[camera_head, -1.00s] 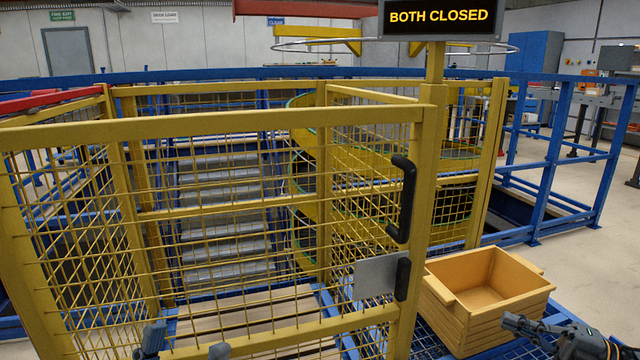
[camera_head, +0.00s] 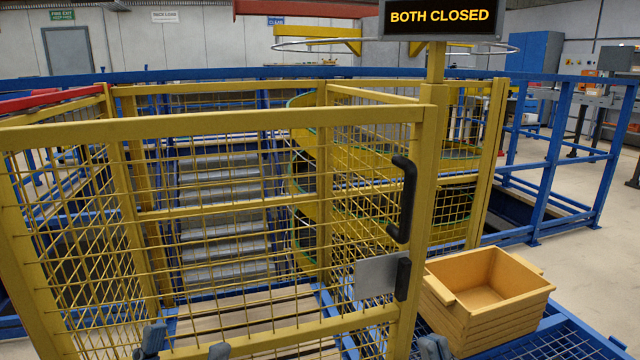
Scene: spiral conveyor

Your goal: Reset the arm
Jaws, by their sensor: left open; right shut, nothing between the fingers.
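My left gripper (camera_head: 186,347) shows only its two grey fingertips at the bottom edge, in front of the yellow mesh gate. The fingertips are wide apart with nothing between them, so it is open. My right gripper (camera_head: 434,347) shows only its grey fingertips at the bottom edge. It is just in front of the left part of the wooden crate in the picture, and it is shut and empty. The rest of both arms is out of view.
The yellow mesh gate (camera_head: 225,125) with a black handle (camera_head: 403,198) fills the left and middle. A wooden crate (camera_head: 505,325) stands open and empty on blue grating (camera_head: 560,343). A sign (camera_head: 440,17) reads "BOTH CLOSED". Blue railings (camera_head: 553,145) stand at right.

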